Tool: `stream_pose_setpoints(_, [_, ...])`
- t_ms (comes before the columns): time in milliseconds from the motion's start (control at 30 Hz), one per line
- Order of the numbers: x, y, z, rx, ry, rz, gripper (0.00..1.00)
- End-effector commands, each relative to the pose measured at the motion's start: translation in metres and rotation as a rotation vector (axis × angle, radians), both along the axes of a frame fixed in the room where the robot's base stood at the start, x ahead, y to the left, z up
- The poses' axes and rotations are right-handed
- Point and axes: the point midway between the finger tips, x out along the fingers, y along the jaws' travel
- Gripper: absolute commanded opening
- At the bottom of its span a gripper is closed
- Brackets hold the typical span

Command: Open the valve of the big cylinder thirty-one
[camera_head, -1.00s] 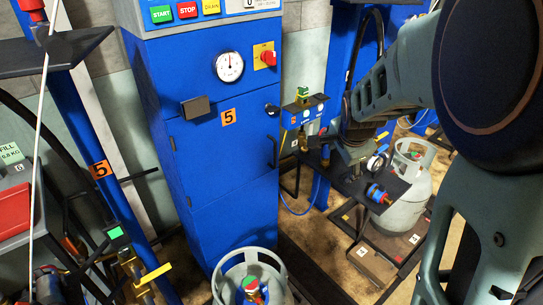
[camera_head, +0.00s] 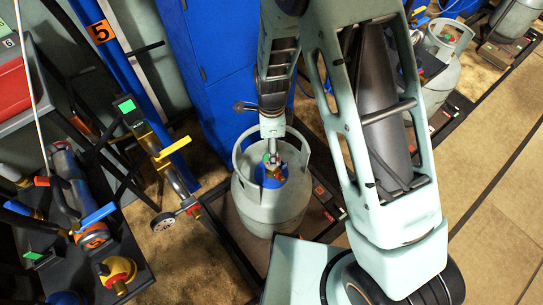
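A grey gas cylinder (camera_head: 270,208) with a ring-shaped collar stands upright near the middle of the view. Its brass valve (camera_head: 276,181), with a blue part around it, shows inside the collar. I cannot read a number thirty-one on this cylinder. My gripper (camera_head: 272,158) points down into the collar, directly above or at the valve. The gripper looks narrow and small here, and I cannot tell whether its fingers are open, shut or touching the valve. The valve's top is partly hidden by the gripper.
A blue cabinet (camera_head: 215,100) stands behind the cylinder. Another grey cylinder (camera_head: 440,75) stands at the upper right. The floor at the right (camera_head: 500,210) is clear.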

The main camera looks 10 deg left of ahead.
Motion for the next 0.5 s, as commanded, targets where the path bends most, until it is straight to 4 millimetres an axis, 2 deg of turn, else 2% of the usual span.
stream_pose_setpoints(33, [-0.001, -0.001, -0.014, -0.002, 0.003, -0.001, 0.63])
stream_pose_setpoints(200, [0.0, -0.001, -0.042, -0.002, 0.002, -0.001, 0.63])
stream_pose_setpoints(333, [0.0, 0.0, -0.054, 0.0, 0.0, 0.0, 0.63])
stream_pose_setpoints(500, [0.0, 0.0, -0.06, 0.0, -0.001, 0.001, 0.63])
